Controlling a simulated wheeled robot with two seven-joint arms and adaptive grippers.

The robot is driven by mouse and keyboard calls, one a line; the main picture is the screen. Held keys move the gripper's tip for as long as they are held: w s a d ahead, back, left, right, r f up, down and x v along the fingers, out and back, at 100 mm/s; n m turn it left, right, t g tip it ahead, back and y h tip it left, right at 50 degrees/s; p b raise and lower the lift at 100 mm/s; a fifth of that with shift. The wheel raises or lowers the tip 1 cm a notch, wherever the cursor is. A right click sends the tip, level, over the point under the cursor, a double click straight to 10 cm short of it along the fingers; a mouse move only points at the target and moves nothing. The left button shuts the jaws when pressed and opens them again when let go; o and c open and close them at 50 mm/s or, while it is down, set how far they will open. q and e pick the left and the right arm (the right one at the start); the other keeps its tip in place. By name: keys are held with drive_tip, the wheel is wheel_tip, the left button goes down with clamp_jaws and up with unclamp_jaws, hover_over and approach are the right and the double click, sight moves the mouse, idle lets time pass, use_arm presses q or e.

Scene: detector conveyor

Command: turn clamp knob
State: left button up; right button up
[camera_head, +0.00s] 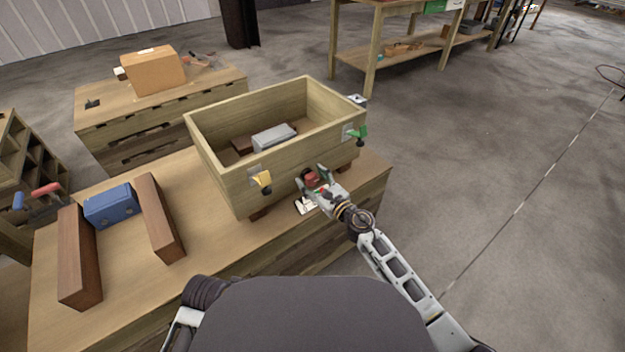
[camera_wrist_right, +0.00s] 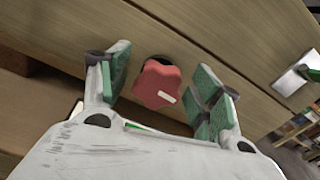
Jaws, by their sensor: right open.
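A red lobed clamp knob (camera_wrist_right: 157,84) with a small white mark sits on the front wall of the wooden box. It also shows in the head view (camera_head: 311,179), low on that wall. My right gripper (camera_head: 318,185) is at the knob. In the right wrist view its green-padded fingers (camera_wrist_right: 160,88) stand open, one on each side of the knob, with gaps visible. The wooden box (camera_head: 222,180) stands open-topped on the workbench. My left gripper is not in view; only a bit of what looks like my left arm shows at the bottom.
A yellow piece (camera_head: 262,179) and a green piece (camera_head: 360,133) sit on the box's front wall. A grey block (camera_head: 273,137) lies inside. Two brown boards (camera_head: 161,219) and a blue box (camera_head: 110,206) are left on the workbench (camera_head: 206,262).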

drive_tip(key=c, duration=1)
drive_tip(key=shift+c, duration=0.2)
drive_tip(key=shift+m, duration=0.5)
